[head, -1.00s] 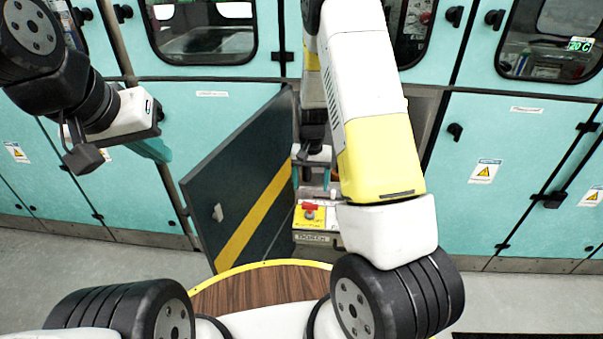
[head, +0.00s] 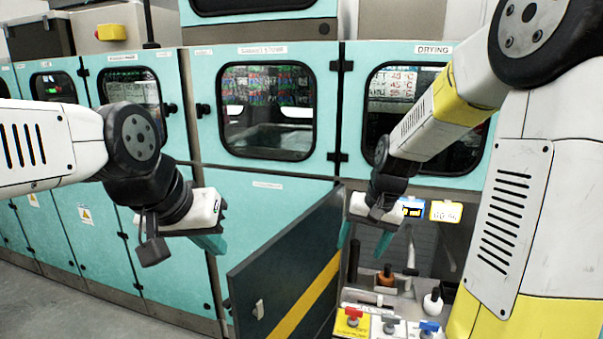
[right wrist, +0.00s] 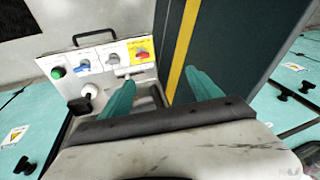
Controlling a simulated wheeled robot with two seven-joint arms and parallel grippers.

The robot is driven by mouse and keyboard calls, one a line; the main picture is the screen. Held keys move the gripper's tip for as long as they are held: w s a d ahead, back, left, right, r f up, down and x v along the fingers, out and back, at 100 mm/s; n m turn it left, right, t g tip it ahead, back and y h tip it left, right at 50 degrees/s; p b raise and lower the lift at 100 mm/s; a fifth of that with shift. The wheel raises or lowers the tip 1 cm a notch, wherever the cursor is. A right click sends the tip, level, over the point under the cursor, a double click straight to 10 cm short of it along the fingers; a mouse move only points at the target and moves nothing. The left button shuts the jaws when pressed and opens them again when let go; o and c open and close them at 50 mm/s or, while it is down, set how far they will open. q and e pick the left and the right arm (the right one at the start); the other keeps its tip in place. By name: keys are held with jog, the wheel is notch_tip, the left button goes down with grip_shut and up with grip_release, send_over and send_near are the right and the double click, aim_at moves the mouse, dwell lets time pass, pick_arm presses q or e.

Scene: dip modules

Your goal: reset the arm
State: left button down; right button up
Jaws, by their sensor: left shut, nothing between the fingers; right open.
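My left gripper (head: 209,243) is at the left in the head view, with its teal fingers together and nothing between them. It hangs in front of the teal cabinet fronts, apart from them. My right gripper (head: 376,236) is at centre right in the head view, in front of the open compartment and above its control panel. Its teal fingers are apart and empty. They also show in the right wrist view (right wrist: 165,95), with the panel and the open door beyond them.
A dark door (head: 285,277) with a yellow stripe stands open left of the compartment. The panel carries a red valve handle (head: 353,315), a blue one (head: 429,327) and a white knob (head: 432,301). Teal cabinets (head: 265,210) with windows line the back. Grey floor (head: 95,310) is clear at lower left.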

jog(key=s+r+n+t, duration=0.1)
jog(key=s+r, duration=0.5)
jog(key=s, duration=0.2)
jog(key=s+r+n+t, duration=0.1)
jog(key=s+r+t, duration=0.1)
jog(key=s+r, duration=0.4)
jog(key=shift+s+n+t, duration=0.3)
jog(key=shift+s, duration=1.3)
jog(key=shift+a, duration=0.1)
